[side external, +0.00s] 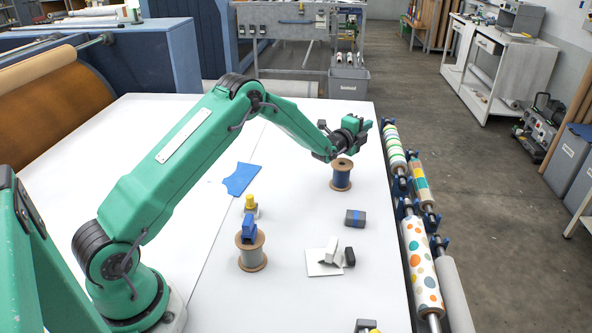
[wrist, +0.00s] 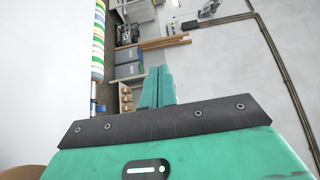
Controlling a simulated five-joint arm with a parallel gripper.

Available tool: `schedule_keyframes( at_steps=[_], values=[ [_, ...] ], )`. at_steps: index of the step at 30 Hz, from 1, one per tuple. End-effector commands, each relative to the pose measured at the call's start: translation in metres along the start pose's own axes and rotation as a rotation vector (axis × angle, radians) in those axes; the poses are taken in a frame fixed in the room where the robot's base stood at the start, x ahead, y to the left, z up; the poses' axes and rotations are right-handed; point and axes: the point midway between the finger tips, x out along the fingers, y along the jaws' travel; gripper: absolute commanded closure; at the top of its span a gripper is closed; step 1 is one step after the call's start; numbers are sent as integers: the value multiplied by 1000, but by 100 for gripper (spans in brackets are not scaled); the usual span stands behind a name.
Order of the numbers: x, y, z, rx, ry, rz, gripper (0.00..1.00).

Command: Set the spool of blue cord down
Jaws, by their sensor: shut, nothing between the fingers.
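The spool of blue cord (side external: 341,177) stands upright on the white table near its right edge, in the side external view. Its flanges are brown. My gripper (side external: 365,127) is just above and beyond the spool in that picture, with its fingers pointing away from it. The fingers also show in the wrist view (wrist: 157,87), pressed together with nothing between them. A brown rounded edge (wrist: 22,172) shows at the bottom left of the wrist view; it may be the spool's flange, but I cannot tell.
Another spool (side external: 252,256) with a blue object (side external: 249,229) on top stands nearer my base.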

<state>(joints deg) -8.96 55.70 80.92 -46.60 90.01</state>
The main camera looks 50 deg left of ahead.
Motion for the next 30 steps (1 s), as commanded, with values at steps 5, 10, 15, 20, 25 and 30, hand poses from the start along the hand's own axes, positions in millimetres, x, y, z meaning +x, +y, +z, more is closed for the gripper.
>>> schedule_keyframes(
  at_steps=[5, 10, 15, 20, 25, 30],
  values=[
    [-16, 0, 0, 0, 0, 0, 100],
    [-31, 0, 0, 0, 0, 0, 100],
    [-46, 0, 0, 0, 0, 1, 100],
    [-62, 0, 0, 0, 0, 1, 100],
    [-78, 0, 0, 0, -1, 1, 100],
    [-96, 0, 0, 0, -1, 0, 100]
  ],
)
